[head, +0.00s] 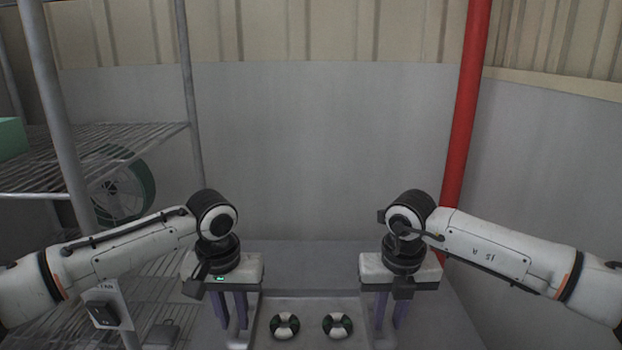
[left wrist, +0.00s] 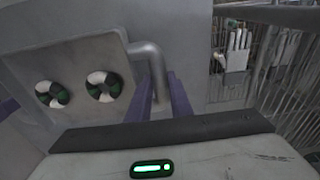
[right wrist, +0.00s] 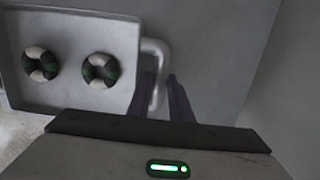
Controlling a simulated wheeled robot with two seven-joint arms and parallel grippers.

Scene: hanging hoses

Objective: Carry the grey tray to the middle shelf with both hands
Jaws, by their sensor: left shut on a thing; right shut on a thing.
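The grey tray (head: 310,304) is low in the middle of the head view, its near part cut off. Two white and dark green rings (head: 284,325) (head: 337,325) lie side by side in it. My left gripper (head: 232,312) is shut on the tray's left handle, a bent grey bar (left wrist: 148,58) between its purple fingers. My right gripper (head: 390,312) is shut on the right handle (right wrist: 156,62). A wire rack stands at the left with an upper shelf (head: 90,155) and a lower one (head: 165,280). Which is the middle shelf I cannot tell.
A grey surface (head: 310,252) lies beneath and behind the tray; whether they touch is unclear. A green box (head: 12,138) sits on the upper shelf. A green fan (head: 122,188) is behind the rack. A red pole (head: 466,100) stands at the right, before the wall.

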